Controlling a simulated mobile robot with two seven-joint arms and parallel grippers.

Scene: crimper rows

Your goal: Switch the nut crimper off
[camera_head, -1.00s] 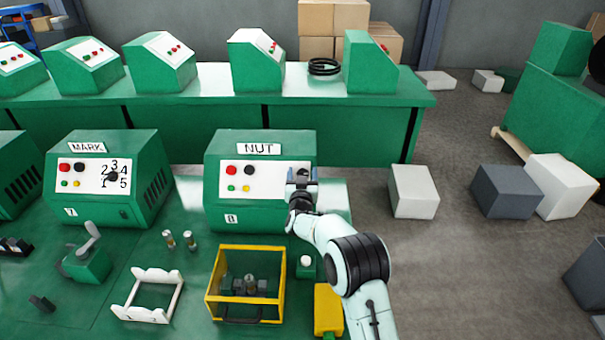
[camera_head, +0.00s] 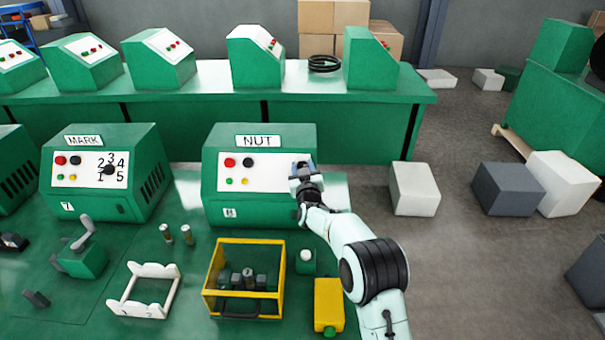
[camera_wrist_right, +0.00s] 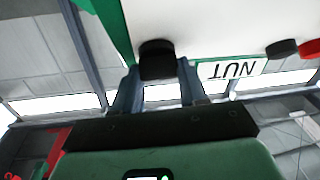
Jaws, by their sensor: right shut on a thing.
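The nut crimper (camera_head: 215,205) is a green cabinet with a sloped white panel (camera_head: 262,180) and a NUT label (camera_head: 258,141). The panel carries a red button (camera_head: 229,162), a black button (camera_head: 248,162), and small green and yellow lights. My right gripper (camera_head: 302,172) is at the panel's right end and covers that part in the head view. In the right wrist view its fingers (camera_wrist_right: 157,88) are shut on a black knob (camera_wrist_right: 157,58) on the white panel. The knob's pointing direction cannot be told. My left gripper is out of view.
The MARK machine (camera_head: 100,200) stands to the left. In front are a yellow frame (camera_head: 245,242), a white-topped green button box (camera_head: 306,262), a yellow box (camera_head: 328,305), a white rack (camera_head: 145,290) and two small cylinders.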

